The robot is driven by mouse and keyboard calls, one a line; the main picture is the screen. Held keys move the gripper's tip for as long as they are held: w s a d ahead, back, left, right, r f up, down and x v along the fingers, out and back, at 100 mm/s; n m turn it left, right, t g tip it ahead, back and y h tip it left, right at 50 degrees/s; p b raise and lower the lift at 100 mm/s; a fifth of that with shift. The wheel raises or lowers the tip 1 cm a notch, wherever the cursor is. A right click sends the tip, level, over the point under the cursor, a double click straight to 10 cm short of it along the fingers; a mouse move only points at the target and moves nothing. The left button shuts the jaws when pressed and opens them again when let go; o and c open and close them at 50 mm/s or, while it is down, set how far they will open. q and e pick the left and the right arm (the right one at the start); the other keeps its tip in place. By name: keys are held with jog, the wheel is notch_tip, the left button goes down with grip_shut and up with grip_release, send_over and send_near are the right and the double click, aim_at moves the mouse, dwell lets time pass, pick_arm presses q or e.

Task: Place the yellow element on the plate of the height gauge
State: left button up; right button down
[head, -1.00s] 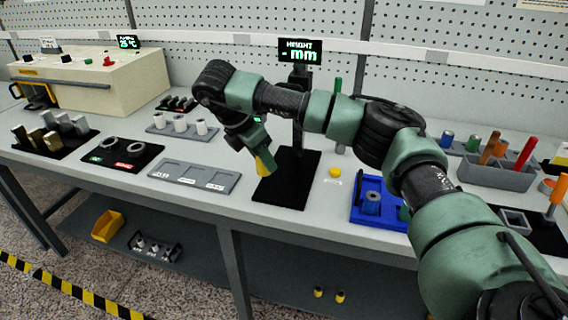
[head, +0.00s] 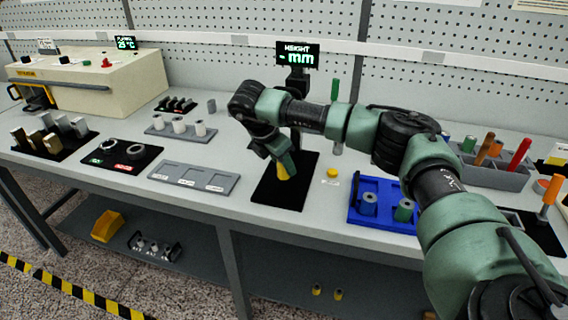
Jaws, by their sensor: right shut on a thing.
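The height gauge has a black plate (head: 268,196) on the table and a dark column with a green-lit display (head: 297,54) reading "HEIGHT - mm". My right gripper (head: 281,163) points down over the plate and is shut on the yellow element (head: 283,173). The jaws hide its upper part. The element's lower end shows against the middle of the plate; I cannot tell whether it touches the plate. My left gripper is not in view.
A round yellow button (head: 332,173) sits right of the plate. Further right is a blue tray (head: 380,218) with spools. A grey bin (head: 490,178) holds coloured sticks at the right.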

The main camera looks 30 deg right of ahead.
jog(key=shift+f+b, duration=0.3)
jog(key=shift+f, duration=0.2)
jog(key=c, duration=1)
grip_release()
jog(key=shift+r+p, duration=0.5)
jog(key=shift+r, duration=0.05)
jog(key=b+v, duration=0.2)
jog(key=v, duration=1)
